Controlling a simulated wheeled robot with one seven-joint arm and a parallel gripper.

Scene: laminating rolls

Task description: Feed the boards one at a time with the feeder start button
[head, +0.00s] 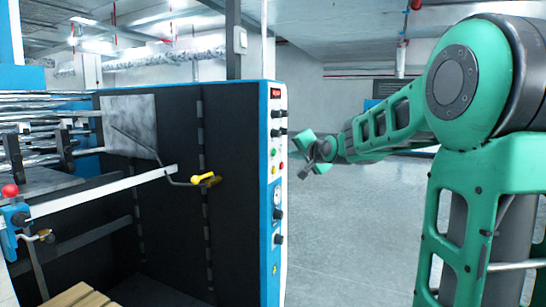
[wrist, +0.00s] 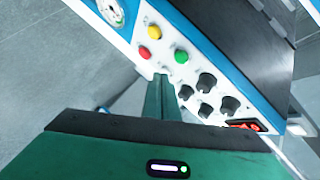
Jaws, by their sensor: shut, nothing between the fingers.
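The control panel (head: 276,120) is a white strip with a blue edge on the machine's end. In the wrist view it (wrist: 135,35) carries a green button (wrist: 181,57), a red button (wrist: 145,53) and a yellow button (wrist: 154,31). No label naming the feeder start button is readable. My gripper (head: 306,156) is shut and empty, to the right of the panel in the head view. In the wrist view its closed fingertips (wrist: 161,77) appear just below the red and green buttons; I cannot tell whether they touch the panel. No boards are clearly identifiable.
Several black knobs (wrist: 207,82), a red display (wrist: 243,126) and a gauge (wrist: 112,10) share the panel. The dark machine side (head: 170,225) has a yellow-handled lever (head: 206,179). Wooden slats (head: 78,297) show at bottom left. Open floor (head: 345,240) lies right of the machine.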

